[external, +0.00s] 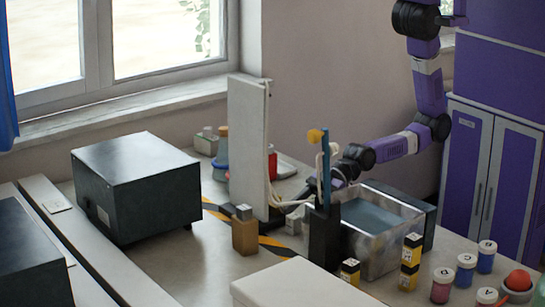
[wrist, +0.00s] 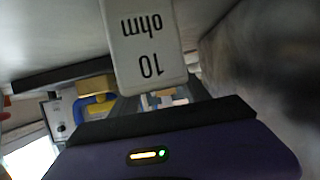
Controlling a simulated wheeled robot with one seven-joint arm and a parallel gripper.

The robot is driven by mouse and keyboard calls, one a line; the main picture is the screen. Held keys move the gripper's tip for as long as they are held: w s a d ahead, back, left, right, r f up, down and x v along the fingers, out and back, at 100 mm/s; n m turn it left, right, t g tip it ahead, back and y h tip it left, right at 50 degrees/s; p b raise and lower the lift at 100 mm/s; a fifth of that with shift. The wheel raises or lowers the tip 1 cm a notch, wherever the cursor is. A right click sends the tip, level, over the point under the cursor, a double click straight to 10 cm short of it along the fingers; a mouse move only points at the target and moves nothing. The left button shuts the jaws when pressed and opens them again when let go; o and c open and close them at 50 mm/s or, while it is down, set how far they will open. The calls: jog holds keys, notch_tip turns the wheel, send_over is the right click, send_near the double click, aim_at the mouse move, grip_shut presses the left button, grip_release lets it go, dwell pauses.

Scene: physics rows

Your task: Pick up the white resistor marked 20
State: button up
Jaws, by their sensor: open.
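A white block (wrist: 145,45) printed "10 ohm", upside down, fills the upper middle of the wrist view, close to the camera. I see no marking 20 in either view. A small pale block (external: 293,223) stands on the bench beside the white upright panel in the external view; its marking is too small to read. My gripper (external: 318,188) is open, low over the bench between the panel and the metal tub. Its fingertips are partly hidden behind the blue upright tool and pale cables. I cannot tell whether it touches the block.
The white panel (external: 247,140) stands left of my gripper. A metal tub (external: 385,245) stands to the right. A black holder (external: 324,237) with upright tools is in front. A dark cabinet (external: 135,185) is left.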

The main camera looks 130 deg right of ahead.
aim_at(296, 215)
jog(key=shift+x, duration=1.55)
grip_shut()
jog(key=shift+r, duration=0.2)
